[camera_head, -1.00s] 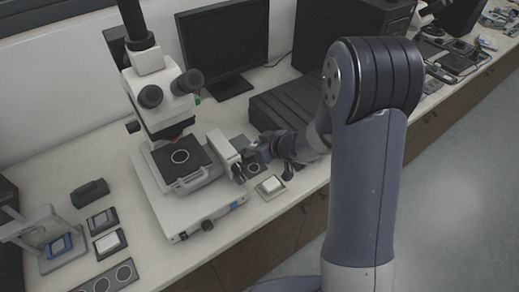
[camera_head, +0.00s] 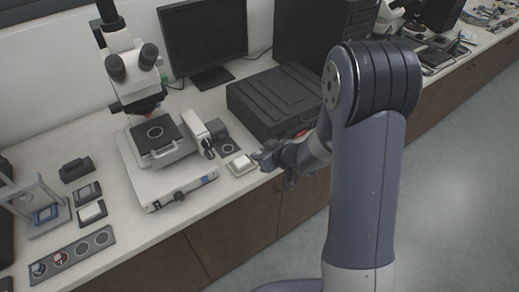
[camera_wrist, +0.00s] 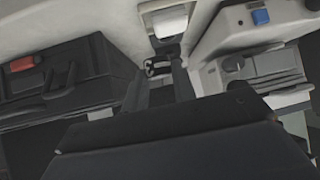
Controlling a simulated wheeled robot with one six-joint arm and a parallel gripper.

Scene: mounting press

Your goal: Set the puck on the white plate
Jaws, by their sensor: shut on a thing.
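My gripper (camera_head: 266,160) is above the bench's front edge, just right of a small pale tray with a raised white plate (camera_head: 240,163). In the wrist view, the gripper's two dark fingers (camera_wrist: 160,74) are shut on a small dark and light thing, which seems to be the puck (camera_wrist: 158,66); it is mostly hidden. The white plate (camera_wrist: 166,22) lies beyond the fingertips, apart from them. In the head view the held puck cannot be made out.
The microscope (camera_head: 150,135) stands left of the plate, and a dark ringed mat (camera_head: 228,146) lies behind it. A big black case (camera_head: 275,100) is behind my gripper. A mat with several round spots (camera_head: 82,248) lies at the front left.

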